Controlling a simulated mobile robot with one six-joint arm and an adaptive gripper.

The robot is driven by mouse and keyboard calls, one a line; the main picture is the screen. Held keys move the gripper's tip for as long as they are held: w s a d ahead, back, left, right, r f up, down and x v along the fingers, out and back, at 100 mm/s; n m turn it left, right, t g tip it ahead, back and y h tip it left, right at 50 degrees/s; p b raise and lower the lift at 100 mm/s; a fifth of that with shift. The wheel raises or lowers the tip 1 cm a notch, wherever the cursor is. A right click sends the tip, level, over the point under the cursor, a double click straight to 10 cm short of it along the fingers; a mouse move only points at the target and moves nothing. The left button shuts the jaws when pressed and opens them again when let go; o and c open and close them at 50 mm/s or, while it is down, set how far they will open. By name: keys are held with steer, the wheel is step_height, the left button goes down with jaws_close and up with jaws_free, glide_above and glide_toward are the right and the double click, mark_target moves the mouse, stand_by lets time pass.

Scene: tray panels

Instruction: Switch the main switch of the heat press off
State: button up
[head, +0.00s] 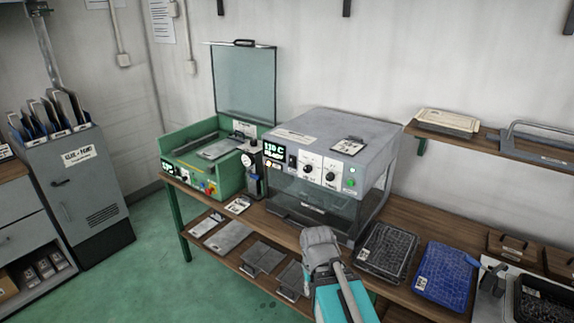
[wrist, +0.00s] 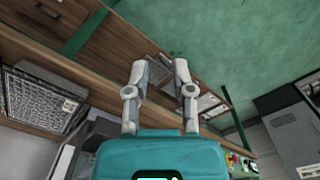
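A grey box-shaped machine (head: 330,135) with a glass front stands on the wooden bench. Which way the switch is set is too small to tell. A green machine (head: 195,175) with a raised clear lid stands to its left, with its own display and small controls. I cannot tell from labels which one is the heat press. My gripper (head: 318,238) is before the bench, below the grey machine and apart from it. The wrist view shows its fingers (wrist: 160,66) spread and empty.
A black gauge post (head: 253,178) stands between the machines. Dark and blue trays (head: 447,272) lie right of the grey machine. A lower shelf holds flat plates (head: 264,256). A wall shelf (head: 485,140) is at right. Green floor is free at left.

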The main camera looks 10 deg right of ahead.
steer(key=shift+w, duration=0.2)
steer(key=shift+c, duration=1)
steer(key=shift+w+r, duration=0.1)
steer(key=shift+w, duration=0.2)
jaws_close()
steer(key=w+d+r+m+t+h+p, duration=0.15)
steer(key=w+r+m+h, duration=0.25)
steer(key=w, duration=0.7)
steer(key=w+a+r+m+t+h+p, duration=0.1)
steer(key=w+a+r+t+h, duration=0.1)
steer(key=w+r, duration=0.3)
steer(key=w+a+r+m+t+h+p, duration=0.2)
steer(key=w+a+r, duration=0.3)
steer(key=w, duration=0.5)
steer(key=w+a+r+m+t+h+p, duration=0.2)
steer(key=w+a+r+t, duration=0.2)
steer(key=w, duration=0.4)
steer(key=shift+w+r+t, duration=0.2)
steer(key=shift+r+t, duration=0.15)
steer(key=shift+r, duration=0.25)
